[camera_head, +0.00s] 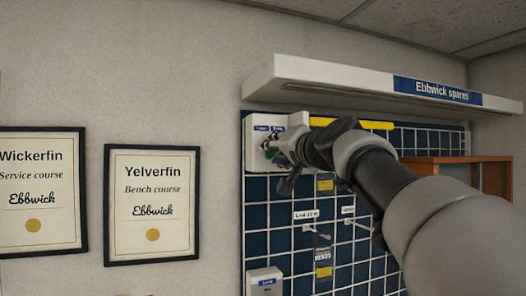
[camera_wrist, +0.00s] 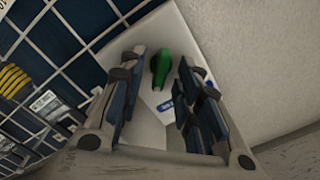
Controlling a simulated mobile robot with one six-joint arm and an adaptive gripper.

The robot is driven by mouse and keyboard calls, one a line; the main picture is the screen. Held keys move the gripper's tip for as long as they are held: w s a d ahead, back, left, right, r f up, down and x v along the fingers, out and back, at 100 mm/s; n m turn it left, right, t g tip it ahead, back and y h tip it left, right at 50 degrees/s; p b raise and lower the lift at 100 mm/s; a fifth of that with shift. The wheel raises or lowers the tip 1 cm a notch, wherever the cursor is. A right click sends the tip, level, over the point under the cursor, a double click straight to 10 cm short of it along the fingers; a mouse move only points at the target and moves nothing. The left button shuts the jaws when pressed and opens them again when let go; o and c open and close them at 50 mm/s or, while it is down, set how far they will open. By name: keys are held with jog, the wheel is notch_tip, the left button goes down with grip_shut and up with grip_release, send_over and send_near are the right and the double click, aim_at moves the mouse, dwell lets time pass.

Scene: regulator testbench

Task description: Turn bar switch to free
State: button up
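The bar switch is a green handle (camera_wrist: 161,66) on the front of a white box (camera_head: 256,158) on the wall panel. The same box also shows in the wrist view (camera_wrist: 178,35). My gripper (camera_wrist: 161,58) is open, with its dark fingers on either side of the green handle. A gap shows between each finger and the handle, so I see no contact. In the head view, my gripper (camera_head: 284,168) is in front of the box and hides much of it. The small blue labels on the box are too small to read.
A white shelf (camera_head: 330,76) marked "Ebbwick spares" juts out just above the box and my arm. The blue tiled panel (camera_head: 258,215) carries tags on hooks (camera_head: 306,214) and a lower white box (camera_head: 264,281). An orange-brown cabinet (camera_head: 497,178) stands at right. Framed certificates (camera_head: 152,205) hang at left.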

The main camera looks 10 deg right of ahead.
jog(key=shift+s, duration=0.1)
jog(key=s+d, duration=0.2)
jog(key=s, duration=0.9)
jog(key=shift+s+d, duration=0.15)
jog(key=shift+s, duration=0.2)
jog(key=s+a+f+n+g+b, duration=0.1)
jog(key=s+f+b, duration=0.15)
jog(key=f, duration=0.45)
jog(key=s+a+f+g+b, duration=0.1)
jog(key=a+f+b, duration=0.15)
jog(key=f, duration=0.45)
jog(key=s+a+f+n+g+b, duration=0.1)
jog(key=f+g+b, duration=0.15)
jog(key=f, duration=0.45)
jog(key=s+f+n+g+h+b, duration=0.1)
jog(key=s+f+b, duration=0.4)
jog(key=f, duration=1.2)
jog(key=s+d+f+n+g+h+b, duration=0.1)
jog(key=s+f+g+b, duration=0.3)
jog(key=s+f, duration=0.7)
jog(key=s+f+n+g+h+b, duration=0.1)
jog(key=s+f+n+g+b, duration=0.2)
jog(key=f, duration=1.9)
jog(key=s+b, duration=0.5)
jog(key=shift+d+f, duration=0.3)
jog(key=shift+d, duration=0.05)
